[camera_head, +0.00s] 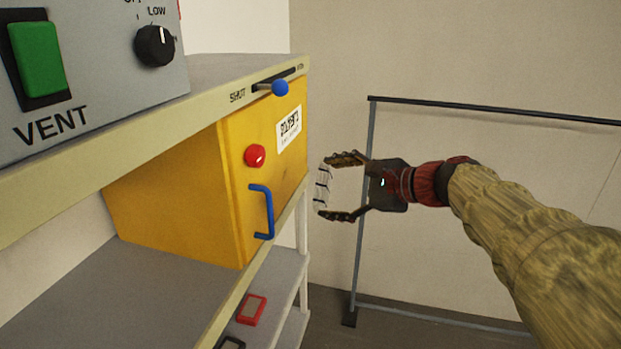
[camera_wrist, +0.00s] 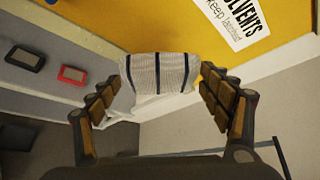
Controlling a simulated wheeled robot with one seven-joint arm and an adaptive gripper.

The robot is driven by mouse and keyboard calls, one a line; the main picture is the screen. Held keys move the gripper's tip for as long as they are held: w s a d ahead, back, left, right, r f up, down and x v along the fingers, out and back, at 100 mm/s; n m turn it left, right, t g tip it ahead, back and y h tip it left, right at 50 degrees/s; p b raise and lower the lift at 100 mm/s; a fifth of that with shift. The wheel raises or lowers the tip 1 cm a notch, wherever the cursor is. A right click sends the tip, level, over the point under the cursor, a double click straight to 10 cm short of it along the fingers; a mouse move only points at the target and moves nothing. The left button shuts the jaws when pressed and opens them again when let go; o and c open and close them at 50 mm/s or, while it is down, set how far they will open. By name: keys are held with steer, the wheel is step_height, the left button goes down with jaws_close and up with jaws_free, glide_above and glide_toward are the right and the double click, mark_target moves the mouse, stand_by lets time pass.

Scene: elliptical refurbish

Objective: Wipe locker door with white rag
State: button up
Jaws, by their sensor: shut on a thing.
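A yellow locker (camera_head: 175,205) sits on the shelf at the left in the head view. Its door (camera_head: 275,165) has a red button (camera_head: 255,156), a blue handle (camera_head: 264,212) and a white label (camera_head: 289,129). My gripper (camera_head: 322,187) is to the right of the door in the head view. It is shut on the white rag (camera_head: 323,187), which has dark stripes. The wrist view shows the rag (camera_wrist: 160,75) between the fingers, with the yellow door (camera_wrist: 120,20) behind it. I cannot tell whether the rag touches the door.
A blue-knobbed slider (camera_head: 280,88) is on the shelf edge above the door. A grey panel (camera_head: 95,100) with a green switch and black dial stands upper left. A red-framed item (camera_head: 251,310) lies on the lower shelf. A metal frame (camera_head: 363,200) stands behind my gripper.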

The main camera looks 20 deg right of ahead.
mark_target(281, 175)
steer(key=w+a+r+p, duration=0.1)
steer(key=w+a+r, duration=0.1)
steer(key=a, duration=0.4)
steer(key=shift+w, duration=0.85)
steer(key=shift+w+a+r, duration=0.1)
steer(key=shift+w+a, duration=0.5)
steer(key=shift+a, duration=0.15)
stand_by(0.5)
steer(key=shift+d, duration=0.1)
steer(key=shift+w+d, duration=0.5)
steer(key=shift+w, duration=0.3)
steer(key=shift+w+d, duration=0.5)
steer(key=shift+w, duration=0.4)
steer(key=shift+s+a+b, duration=0.3)
steer(key=shift+s+a, duration=0.3)
steer(key=shift+s, duration=0.3)
steer(key=shift+s+a+b, duration=0.25)
steer(key=shift+s+a, duration=0.3)
steer(key=shift+s, duration=0.35)
